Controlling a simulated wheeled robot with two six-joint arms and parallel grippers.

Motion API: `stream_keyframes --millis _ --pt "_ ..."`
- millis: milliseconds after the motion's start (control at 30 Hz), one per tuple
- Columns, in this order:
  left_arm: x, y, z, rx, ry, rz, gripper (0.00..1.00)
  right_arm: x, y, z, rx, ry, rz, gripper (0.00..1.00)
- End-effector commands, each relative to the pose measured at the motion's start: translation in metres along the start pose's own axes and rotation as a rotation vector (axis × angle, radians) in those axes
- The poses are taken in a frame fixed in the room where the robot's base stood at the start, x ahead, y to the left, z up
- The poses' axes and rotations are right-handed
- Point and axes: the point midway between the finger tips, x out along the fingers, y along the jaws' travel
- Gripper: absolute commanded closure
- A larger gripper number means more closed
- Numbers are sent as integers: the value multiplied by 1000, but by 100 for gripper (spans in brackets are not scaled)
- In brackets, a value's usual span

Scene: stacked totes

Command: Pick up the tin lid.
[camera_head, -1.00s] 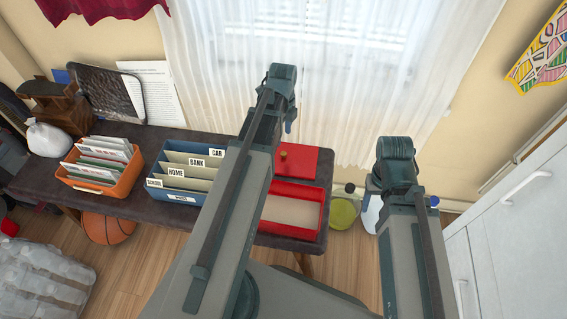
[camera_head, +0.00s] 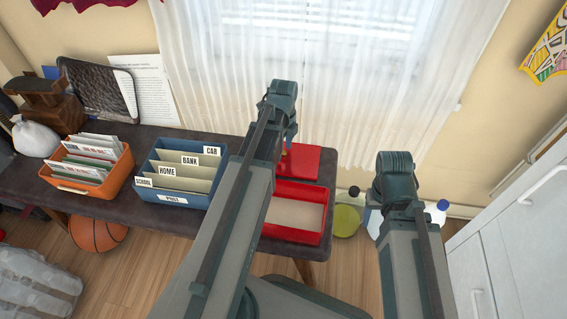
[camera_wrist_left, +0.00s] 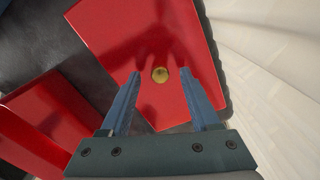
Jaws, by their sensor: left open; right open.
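The tin lid (camera_head: 305,163) is a flat red square with a round gold knob (camera_wrist_left: 160,74). It lies at the back of the dark table, behind the open red tin (camera_head: 300,236). In the left wrist view the lid (camera_wrist_left: 120,30) fills the upper middle. My left gripper (camera_wrist_left: 161,75) is open over the lid, with one finger on each side of the knob in the picture. Whether the fingers touch the lid I cannot tell.
A blue file box (camera_head: 173,199) with labelled dividers and an orange box of papers (camera_head: 66,186) stand left of the tin. The table (camera_head: 140,132) ends just right of the tin. A white curtain (camera_head: 330,100) hangs behind. White cabinets (camera_head: 520,240) stand at the right.

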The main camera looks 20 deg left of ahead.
Motion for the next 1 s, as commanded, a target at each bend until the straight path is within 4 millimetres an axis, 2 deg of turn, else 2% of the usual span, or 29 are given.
stream_keyframes --millis 33,300,600,667,1000 --pt "8 0 0 0 0 0 37 8 -1 -1 -1 0 -1 42" --pt "6 0 0 0 0 0 37 6 -1 0 -2 1 -1 42" --pt "6 0 0 0 0 0 91 6 -1 0 -1 0 -1 42" --pt "6 0 0 0 0 0 100 6 -1 0 -1 0 -1 42" --pt "6 0 0 0 0 0 100 6 -1 0 -1 0 -1 42"
